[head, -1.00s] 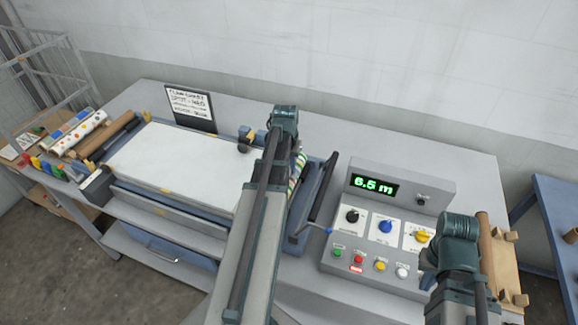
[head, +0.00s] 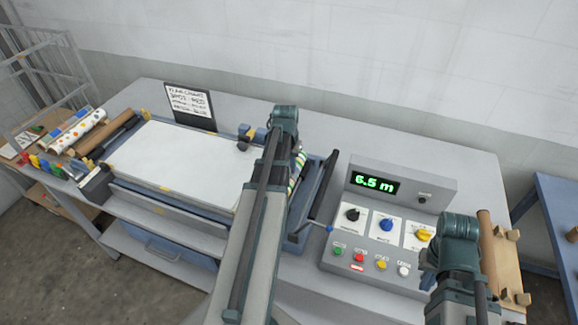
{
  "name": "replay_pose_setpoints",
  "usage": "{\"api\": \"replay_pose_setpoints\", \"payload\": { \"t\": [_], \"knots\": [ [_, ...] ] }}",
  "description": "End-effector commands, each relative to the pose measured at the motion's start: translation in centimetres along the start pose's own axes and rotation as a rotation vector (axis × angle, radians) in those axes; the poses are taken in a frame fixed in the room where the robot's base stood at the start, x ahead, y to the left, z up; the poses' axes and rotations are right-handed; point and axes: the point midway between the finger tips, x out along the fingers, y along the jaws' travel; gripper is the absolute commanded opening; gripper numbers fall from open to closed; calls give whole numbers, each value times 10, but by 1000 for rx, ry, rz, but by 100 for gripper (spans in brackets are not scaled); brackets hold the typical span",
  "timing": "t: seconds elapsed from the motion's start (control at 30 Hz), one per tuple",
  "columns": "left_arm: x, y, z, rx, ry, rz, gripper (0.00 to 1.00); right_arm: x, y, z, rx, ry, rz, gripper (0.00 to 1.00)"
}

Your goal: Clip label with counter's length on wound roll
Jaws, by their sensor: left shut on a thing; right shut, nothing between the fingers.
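The counter (head: 374,183) on the control box shows 6.5 m in green digits. A roll with a striped, coloured pattern (head: 297,168) shows in part at the right end of the press, beside my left arm, which hides most of it. Several small coloured clip-like pieces (head: 42,167) stand at the far left of the bench; I cannot tell whether they are labels. My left arm crosses the middle of the view and its gripper is hidden behind it. My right arm stands in front of the control box's right side; its gripper does not show.
The press has a flat white bed (head: 180,160). A written card (head: 188,104) stands behind it. Patterned and brown rolls (head: 78,132) lie at the left. The control box (head: 350,248) has knobs and buttons. A wooden rack with a brown roll (head: 487,245) is at the right.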

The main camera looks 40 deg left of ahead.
Motion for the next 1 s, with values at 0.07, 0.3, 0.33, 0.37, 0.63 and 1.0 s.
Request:
{"api": "replay_pose_setpoints", "payload": {
  "t": [0.07,0.3,0.33,0.37,0.63,1.0],
  "knots": [
    [1,0,0,0,0,0,25,1,0,0,0,0,0,0],
    [1,0,0,0,0,0,56,1,0,0,0,0,0,0],
    [1,0,0,0,0,0,56,1,0,0,0,0,0,0],
    [1,0,0,0,0,0,56,1,0,0,0,0,0,0],
    [-1,0,0,0,0,0,56,-1,0,0,-3,0,0,0],
    [-36,0,0,0,0,0,56,-36,3,2,4,0,-1,0]
  ]
}}
